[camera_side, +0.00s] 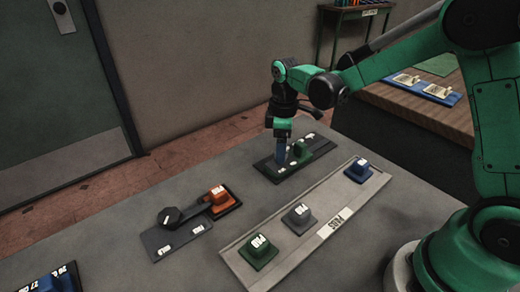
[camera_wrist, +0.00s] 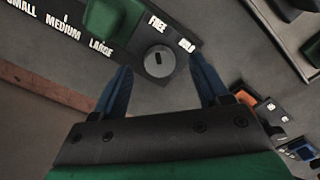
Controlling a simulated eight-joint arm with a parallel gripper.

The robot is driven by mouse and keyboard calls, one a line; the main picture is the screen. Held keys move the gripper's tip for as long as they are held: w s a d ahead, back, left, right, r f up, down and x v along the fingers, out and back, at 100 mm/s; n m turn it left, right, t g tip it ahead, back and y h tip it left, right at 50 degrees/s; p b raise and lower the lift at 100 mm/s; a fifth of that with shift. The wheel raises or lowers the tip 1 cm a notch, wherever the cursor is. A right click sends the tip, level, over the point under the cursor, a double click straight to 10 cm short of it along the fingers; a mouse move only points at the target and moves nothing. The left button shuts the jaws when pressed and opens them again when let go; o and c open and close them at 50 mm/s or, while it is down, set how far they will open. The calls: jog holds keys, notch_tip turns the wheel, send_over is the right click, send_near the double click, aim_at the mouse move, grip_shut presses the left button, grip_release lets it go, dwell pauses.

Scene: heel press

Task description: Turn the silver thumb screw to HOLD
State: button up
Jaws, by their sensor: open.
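The silver thumb screw (camera_wrist: 160,61) is a round grey knob with a short dark mark on its top, on a dark plate (camera_wrist: 60,45). The word FREE (camera_wrist: 157,23) is printed above it and HOLD (camera_wrist: 187,46) to its upper right. The mark looks roughly in line with FREE, but it is small. My gripper (camera_wrist: 159,66) is open, with one blue finger on each side of the screw; I cannot tell whether they touch it. In the side view my gripper (camera_side: 282,158) points down at the plate (camera_side: 266,167), and the screw is hidden.
A green block (camera_side: 301,150) stands on the same plate, close to my fingers. A long grey tray (camera_side: 283,246) with green, grey and blue blocks lies in front. A plate with an orange block (camera_side: 219,196) and a dark knob (camera_side: 171,216) lies to the left.

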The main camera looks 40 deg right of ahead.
jog(key=shift+f, duration=0.6)
grip_shut()
jog(key=shift+m, duration=0.4)
jog(key=m, duration=1.3)
jog(key=shift+m, duration=2)
